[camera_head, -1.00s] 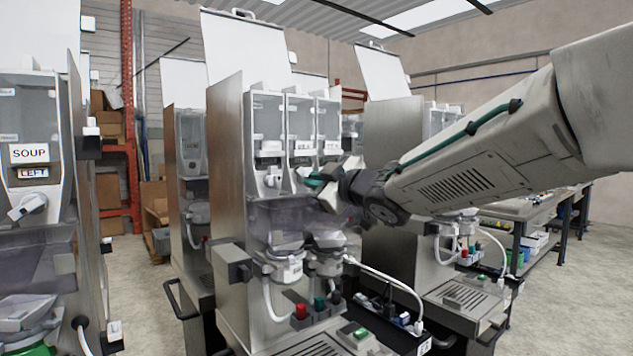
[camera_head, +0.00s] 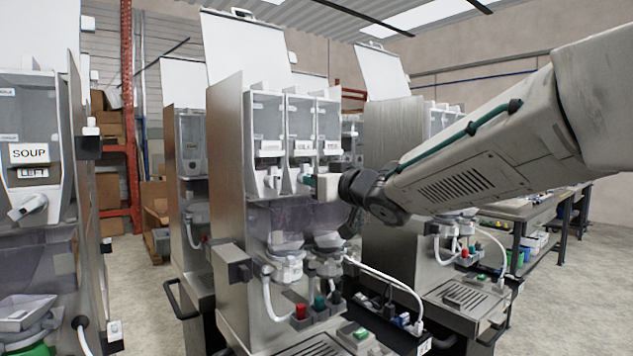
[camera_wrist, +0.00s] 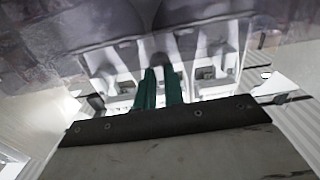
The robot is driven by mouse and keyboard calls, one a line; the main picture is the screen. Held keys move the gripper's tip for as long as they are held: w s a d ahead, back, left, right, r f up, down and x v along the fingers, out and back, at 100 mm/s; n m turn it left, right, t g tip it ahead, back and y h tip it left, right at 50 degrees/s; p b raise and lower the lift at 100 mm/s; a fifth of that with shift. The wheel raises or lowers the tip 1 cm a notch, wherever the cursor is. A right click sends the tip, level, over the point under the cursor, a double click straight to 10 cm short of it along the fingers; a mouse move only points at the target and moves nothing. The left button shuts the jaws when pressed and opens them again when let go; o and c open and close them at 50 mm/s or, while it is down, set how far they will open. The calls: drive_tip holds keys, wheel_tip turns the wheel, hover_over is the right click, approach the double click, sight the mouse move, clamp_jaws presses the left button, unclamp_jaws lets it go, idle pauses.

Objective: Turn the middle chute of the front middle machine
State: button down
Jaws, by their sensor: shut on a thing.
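The front middle machine (camera_head: 229,165) stands at centre in the head view, with three clear canisters side by side, each with a white label. The left canister's white chute (camera_head: 273,182) is in plain sight. The middle chute (camera_head: 301,184) shows only partly, at the fingertips of my gripper (camera_head: 309,182). My gripper reaches in from the right and is shut on the middle chute. In the wrist view, the green fingers (camera_wrist: 161,87) stand close together, pointing at the white chute housings. The chute itself is mostly hidden there by the fingers.
Mixing bowls, a white hose and red, green and dark buttons (camera_head: 318,307) sit below the canisters. A machine labelled SOUP (camera_head: 30,154) stands close at left. Another machine (camera_head: 390,130) stands behind my arm at right. Bare floor shows at far right.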

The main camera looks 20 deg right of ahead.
drive_tip(key=shift+f, duration=0.1)
idle(0.4)
drive_tip(key=c, duration=1.5)
unclamp_jaws()
drive_tip(key=v, duration=0.7)
drive_tip(key=shift+s+d, duration=0.1)
drive_tip(key=shift+s, duration=0.25)
